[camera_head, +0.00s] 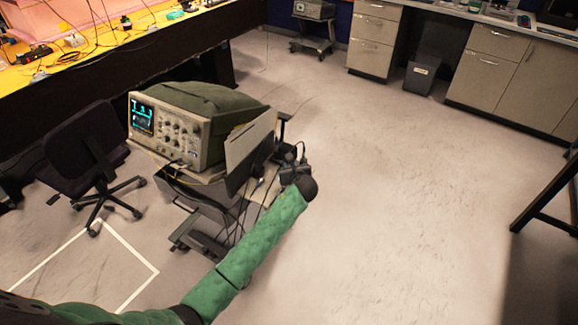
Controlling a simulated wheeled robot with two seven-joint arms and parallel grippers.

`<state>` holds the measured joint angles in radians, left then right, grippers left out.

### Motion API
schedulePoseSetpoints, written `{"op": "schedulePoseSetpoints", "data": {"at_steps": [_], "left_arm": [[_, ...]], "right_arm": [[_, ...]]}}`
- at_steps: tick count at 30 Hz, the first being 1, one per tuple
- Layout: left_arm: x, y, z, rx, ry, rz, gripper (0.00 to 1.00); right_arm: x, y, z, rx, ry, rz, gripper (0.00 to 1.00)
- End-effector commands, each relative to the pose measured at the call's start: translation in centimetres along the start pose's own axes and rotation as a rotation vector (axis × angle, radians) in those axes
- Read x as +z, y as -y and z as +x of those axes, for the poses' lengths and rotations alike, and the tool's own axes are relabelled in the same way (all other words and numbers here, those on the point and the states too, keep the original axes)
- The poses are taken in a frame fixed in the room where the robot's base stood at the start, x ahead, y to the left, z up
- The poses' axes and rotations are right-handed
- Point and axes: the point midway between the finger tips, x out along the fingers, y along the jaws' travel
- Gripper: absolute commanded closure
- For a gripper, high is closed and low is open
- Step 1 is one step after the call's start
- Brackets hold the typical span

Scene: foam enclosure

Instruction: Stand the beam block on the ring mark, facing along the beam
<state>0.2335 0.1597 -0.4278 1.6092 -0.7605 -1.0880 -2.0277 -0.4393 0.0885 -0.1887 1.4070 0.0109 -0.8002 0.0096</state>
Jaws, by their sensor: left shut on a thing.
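My left arm comes in from the lower left in a green sleeve. Its dark gripper (296,163) is beside the oscilloscope cart, small and far from the yellow bench. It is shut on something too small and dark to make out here. I cannot pick out the beam block or the ring mark in this view. My right gripper is not in view.
An oscilloscope (170,130) stands on a cart with a pale panel (248,146) and cables. An office chair (85,150) is left of it. The yellow bench (120,45) carries a pink foam enclosure (60,15) at the upper left. Floor (400,190) is clear right of my arm.

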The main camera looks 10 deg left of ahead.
Motion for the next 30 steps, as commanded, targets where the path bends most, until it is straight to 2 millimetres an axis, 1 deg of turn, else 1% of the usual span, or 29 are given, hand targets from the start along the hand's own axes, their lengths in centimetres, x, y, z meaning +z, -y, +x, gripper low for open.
{"op": "schedulePoseSetpoints", "data": {"at_steps": [2,3,6,16,19,21,24,30], "left_arm": [[0.0,0.0,0.0,0.000,0.001,0.000,1.00],[-0.1,0.0,0.1,0.000,0.000,0.001,0.79],[-0.1,0.0,0.1,0.000,0.000,0.000,0.61],[0.0,0.0,0.0,0.000,0.000,-0.001,0.61],[-0.1,0.0,-0.8,0.000,0.000,-0.001,0.61],[-0.1,0.0,-1.7,-0.001,0.000,-0.001,0.61],[-0.2,0.0,-3.5,-0.002,0.000,-0.001,0.61],[-0.2,0.0,-7.4,-0.002,0.001,-0.001,0.61]], "right_arm": [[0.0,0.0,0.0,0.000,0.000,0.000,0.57],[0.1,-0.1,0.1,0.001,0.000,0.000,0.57],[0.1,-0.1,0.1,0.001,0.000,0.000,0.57],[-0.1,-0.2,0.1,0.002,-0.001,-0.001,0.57],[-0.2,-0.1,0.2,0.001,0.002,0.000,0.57],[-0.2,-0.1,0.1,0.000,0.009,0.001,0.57],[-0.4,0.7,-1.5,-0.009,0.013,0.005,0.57],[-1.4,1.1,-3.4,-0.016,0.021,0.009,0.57]]}}
